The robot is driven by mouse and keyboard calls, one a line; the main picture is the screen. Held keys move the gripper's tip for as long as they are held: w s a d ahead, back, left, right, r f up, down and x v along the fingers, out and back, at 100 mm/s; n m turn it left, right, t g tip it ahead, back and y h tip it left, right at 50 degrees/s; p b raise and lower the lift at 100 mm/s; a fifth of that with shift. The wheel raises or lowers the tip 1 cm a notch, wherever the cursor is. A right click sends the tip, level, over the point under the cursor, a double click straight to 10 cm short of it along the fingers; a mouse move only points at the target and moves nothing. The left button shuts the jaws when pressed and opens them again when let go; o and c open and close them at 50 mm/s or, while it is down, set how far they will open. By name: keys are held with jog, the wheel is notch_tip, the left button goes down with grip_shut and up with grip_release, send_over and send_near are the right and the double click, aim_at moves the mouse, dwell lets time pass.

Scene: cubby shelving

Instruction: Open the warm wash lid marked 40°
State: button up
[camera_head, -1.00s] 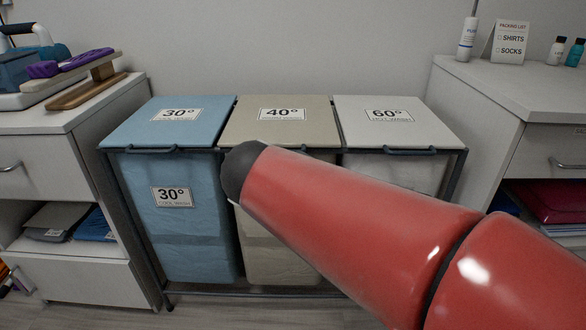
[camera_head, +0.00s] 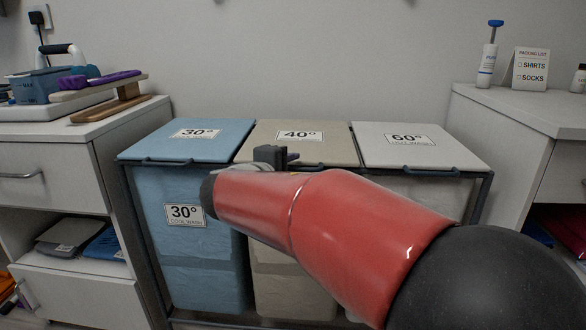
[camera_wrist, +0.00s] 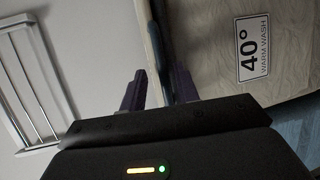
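The beige 40° lid (camera_head: 325,145) lies shut and flat in the middle of the hamper in the head view. Its dark front handle (camera_head: 308,166) is partly hidden by my arm. My gripper (camera_head: 270,155) is at the left part of this lid's front edge. In the wrist view, my gripper (camera_wrist: 158,90) is open, its two dark fingers apart. The dark handle bar (camera_wrist: 164,55) shows beyond and between the fingers, nearer the right one. I cannot tell whether they touch.
The blue 30° lid (camera_head: 190,142) is to the left and the white 60° lid (camera_head: 420,150) to the right, both shut. Cabinets (camera_head: 50,155) (camera_head: 530,110) flank the hamper. The space above the lids is clear up to the wall.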

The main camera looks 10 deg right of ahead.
jog(key=shift+w+d+f, duration=0.15)
jog(key=shift+w+d, duration=0.3)
jog(key=shift+w, duration=0.05)
grip_shut()
